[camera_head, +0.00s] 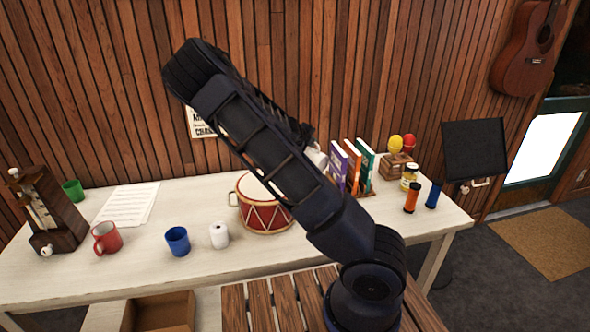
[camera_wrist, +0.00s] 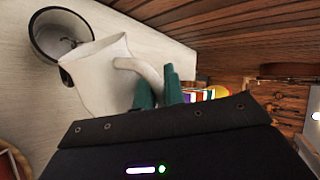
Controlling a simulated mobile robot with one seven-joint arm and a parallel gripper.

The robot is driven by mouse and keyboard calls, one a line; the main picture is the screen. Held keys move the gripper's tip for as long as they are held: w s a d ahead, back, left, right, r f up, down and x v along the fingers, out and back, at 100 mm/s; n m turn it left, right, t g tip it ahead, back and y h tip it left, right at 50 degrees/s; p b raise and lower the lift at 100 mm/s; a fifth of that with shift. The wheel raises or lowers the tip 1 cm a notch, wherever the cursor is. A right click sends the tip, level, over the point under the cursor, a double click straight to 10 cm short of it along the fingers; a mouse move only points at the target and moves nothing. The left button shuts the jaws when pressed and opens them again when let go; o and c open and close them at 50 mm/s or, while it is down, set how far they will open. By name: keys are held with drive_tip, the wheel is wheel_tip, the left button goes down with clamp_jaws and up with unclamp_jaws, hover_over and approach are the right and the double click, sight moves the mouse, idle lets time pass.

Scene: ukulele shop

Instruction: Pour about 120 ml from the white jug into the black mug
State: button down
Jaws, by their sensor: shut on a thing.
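The white jug (camera_wrist: 98,82) is in my gripper (camera_wrist: 160,88) in the wrist view. The teal fingers are shut on its curved handle. The jug looks tilted, its rim toward the black mug (camera_wrist: 36,38). The mug stands on the table with its pale inside showing, and the jug overlaps its near edge in the picture. I cannot tell whether they touch, and no stream of liquid is clear. In the head view my arm hides the mug and most of the gripper; a pale piece, probably the jug (camera_head: 317,158), shows behind the arm.
The white table (camera_head: 150,248) holds a red drum (camera_head: 262,207), a white cup (camera_head: 219,236), a blue cup (camera_head: 177,241), a red mug (camera_head: 106,238) and a metronome (camera_head: 50,212). Books (camera_head: 352,165) and small bottles (camera_head: 411,197) stand at right.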

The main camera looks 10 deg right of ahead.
drive_tip(key=shift+w+a+r+p, duration=0.2)
drive_tip(key=shift+p, duration=0.45)
drive_tip(key=shift+w+a+p, duration=0.1)
drive_tip(key=shift+w+p, duration=0.1)
drive_tip(key=shift+p, duration=0.35)
drive_tip(key=shift+s, duration=0.1)
drive_tip(key=shift+s+f, duration=0.15)
drive_tip(key=shift+s, duration=0.1)
drive_tip(key=shift+d, duration=0.2)
drive_tip(key=shift+s, duration=0.2)
drive_tip(key=s+d+r+m+t+b, duration=0.1)
drive_tip(key=r, duration=0.5)
drive_tip(key=s+d+r+m+t+y+b, duration=0.1)
drive_tip(key=s+r+b, duration=0.1)
drive_tip(key=r, duration=0.5)
drive_tip(key=shift+s+d, duration=0.3)
idle(0.7)
